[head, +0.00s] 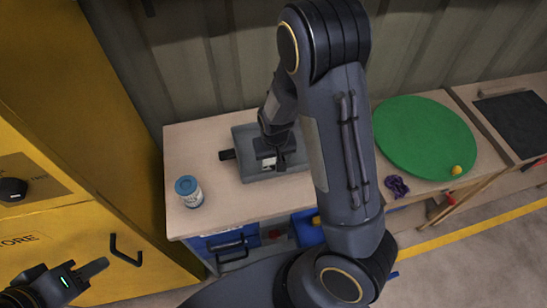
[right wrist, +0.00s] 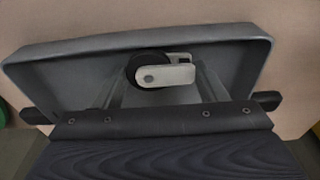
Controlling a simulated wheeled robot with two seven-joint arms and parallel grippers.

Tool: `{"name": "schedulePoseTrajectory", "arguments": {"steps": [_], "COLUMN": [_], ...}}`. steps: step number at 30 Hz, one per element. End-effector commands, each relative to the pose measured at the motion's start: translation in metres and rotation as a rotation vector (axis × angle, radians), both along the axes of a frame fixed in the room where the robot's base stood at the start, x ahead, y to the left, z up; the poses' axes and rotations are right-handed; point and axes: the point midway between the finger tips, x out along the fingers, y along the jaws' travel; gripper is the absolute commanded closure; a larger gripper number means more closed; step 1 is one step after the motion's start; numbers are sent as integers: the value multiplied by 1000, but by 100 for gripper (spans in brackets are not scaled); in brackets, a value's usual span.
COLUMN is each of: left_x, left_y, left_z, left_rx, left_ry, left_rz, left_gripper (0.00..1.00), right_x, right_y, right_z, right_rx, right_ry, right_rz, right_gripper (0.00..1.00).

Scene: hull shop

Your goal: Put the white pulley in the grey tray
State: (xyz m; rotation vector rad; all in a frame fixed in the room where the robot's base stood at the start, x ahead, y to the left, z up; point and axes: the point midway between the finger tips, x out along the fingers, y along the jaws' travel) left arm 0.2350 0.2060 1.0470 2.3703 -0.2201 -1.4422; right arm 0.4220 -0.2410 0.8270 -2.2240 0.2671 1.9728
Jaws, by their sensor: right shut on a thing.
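The white pulley (right wrist: 165,75), a white body with a black wheel, shows in the right wrist view between the fingers of my right gripper (right wrist: 160,84). My right gripper is shut on it, over the inside of the grey tray (right wrist: 75,60). I cannot tell whether the pulley touches the tray floor. In the head view the grey tray (head: 245,172) lies on the wooden bench, partly hidden by my right gripper (head: 270,160) and arm. My left gripper (head: 100,268) is at the lower left, away from the bench; its opening is unclear.
A jar with a blue lid (head: 188,191) stands on the bench left of the tray. A green disc (head: 425,135) with a yellow ball (head: 456,170) and a purple cord bundle (head: 397,186) are to the right. A yellow cabinet (head: 60,215) stands at the left.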

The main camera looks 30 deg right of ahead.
Motion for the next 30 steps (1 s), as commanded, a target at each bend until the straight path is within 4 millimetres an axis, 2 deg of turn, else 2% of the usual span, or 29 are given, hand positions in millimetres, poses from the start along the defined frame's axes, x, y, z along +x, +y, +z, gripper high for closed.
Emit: {"name": "schedulePoseTrajectory", "arguments": {"steps": [9,10,15,23,26,30], "left_x": [0,0,0,0,0,0], "left_y": [0,0,0,0,0,0], "left_z": [-4,-4,-3,-2,2,2], "left_rx": [0,0,0,0,0,0], "left_ry": [0,0,0,0,0,0], "left_rz": [0,0,0,0,0,0], "left_gripper": [64,64,64,64,64,64], "right_x": [0,0,0,0,0,-2], "right_y": [0,0,0,0,1,2], "right_z": [-4,-4,-3,-2,4,26], "right_rx": [0,0,0,0,0,2], "right_ry": [0,0,0,0,-2,-6], "right_rz": [1,1,1,1,1,2], "right_gripper": [58,33,13,13,13,13]}}
